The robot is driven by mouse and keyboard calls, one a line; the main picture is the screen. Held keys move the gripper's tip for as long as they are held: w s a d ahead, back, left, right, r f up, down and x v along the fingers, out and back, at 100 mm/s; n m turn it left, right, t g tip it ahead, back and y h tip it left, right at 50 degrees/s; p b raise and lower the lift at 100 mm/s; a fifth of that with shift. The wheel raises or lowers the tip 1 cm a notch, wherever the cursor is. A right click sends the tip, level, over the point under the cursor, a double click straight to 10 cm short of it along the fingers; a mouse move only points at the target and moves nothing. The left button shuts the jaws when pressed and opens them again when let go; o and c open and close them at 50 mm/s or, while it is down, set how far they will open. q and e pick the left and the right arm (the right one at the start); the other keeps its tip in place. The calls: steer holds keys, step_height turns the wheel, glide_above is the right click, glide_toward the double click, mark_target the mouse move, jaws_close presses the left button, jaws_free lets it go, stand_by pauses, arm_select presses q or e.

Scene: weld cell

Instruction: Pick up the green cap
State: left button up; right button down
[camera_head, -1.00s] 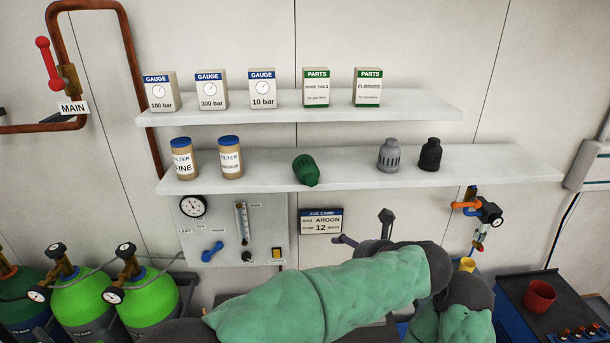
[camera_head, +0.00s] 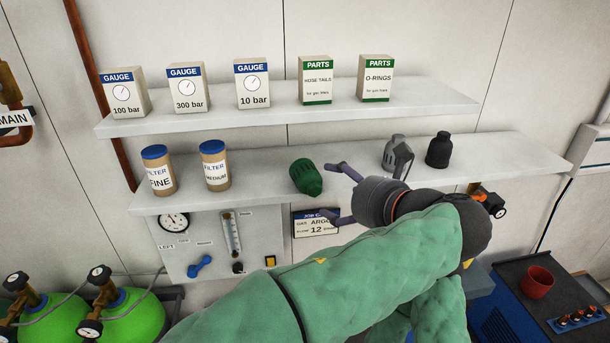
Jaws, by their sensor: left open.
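The green cap (camera_head: 306,177) lies tilted on the lower shelf (camera_head: 262,189), near its front edge, between the filter jars and a grey cap. My left gripper (camera_head: 336,193) is just right of the green cap and in front of the shelf. Its purple-grey fingers are spread, one level with the cap and one lower, over the job card. Nothing is between the fingers, and they look apart from the cap. The green-sleeved arm crosses the lower middle of the view. My right gripper is not seen.
A grey cap (camera_head: 392,150), partly behind my gripper, and a black cap (camera_head: 438,150) stand to the right on the same shelf. Filter jars (camera_head: 215,168) stand to the left. The upper shelf (camera_head: 285,113) holds several boxes above. A red cup (camera_head: 537,283) is at lower right.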

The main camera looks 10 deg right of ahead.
mark_target(320, 187)
arm_select(q)
steer(key=p+x, duration=0.1)
steer(key=x, duration=0.8)
steer(key=shift+w+a, duration=0.1)
steer(key=shift+a, duration=0.15)
steer(key=shift+d, duration=0.1)
steer(key=shift+c, duration=0.9)
steer(key=shift+s, duration=0.25)
steer(key=c, duration=0.9)
steer(key=shift+f, duration=0.1)
steer(key=shift+c, duration=0.8)
